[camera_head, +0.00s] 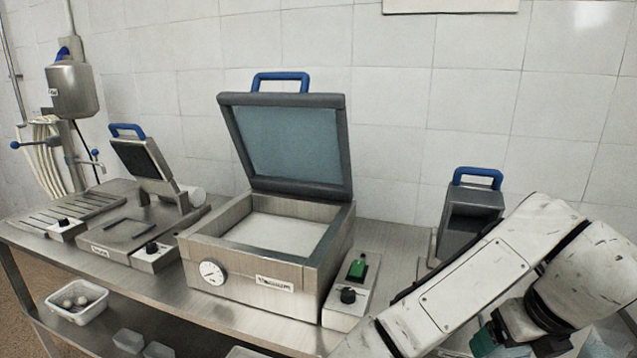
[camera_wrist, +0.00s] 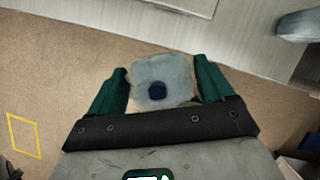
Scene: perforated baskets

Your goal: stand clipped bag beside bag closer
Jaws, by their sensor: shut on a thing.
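My gripper (camera_wrist: 162,72) is shut on a pale, greyish bag (camera_wrist: 178,70) with a dark blue spot (camera_wrist: 156,91) on it, which looks like the clip. The bag sits between the two teal fingers, over the brown floor in the wrist view. In the head view a teal part of my gripper (camera_head: 484,342) shows at the lower right, below my white arm; the bag cannot be made out there. A dark grey device with a blue handle (camera_head: 470,215) stands at the right of the steel table. It may be the bag closer, and my arm hides its lower right.
A vacuum chamber machine (camera_head: 262,282) with its lid up fills the table's middle. A switch box (camera_head: 349,290) stands right of it. A smaller press (camera_head: 140,225) is at left. Bare steel table (camera_head: 395,245) shows between chamber and dark device. A yellow floor outline (camera_wrist: 24,135) lies at left.

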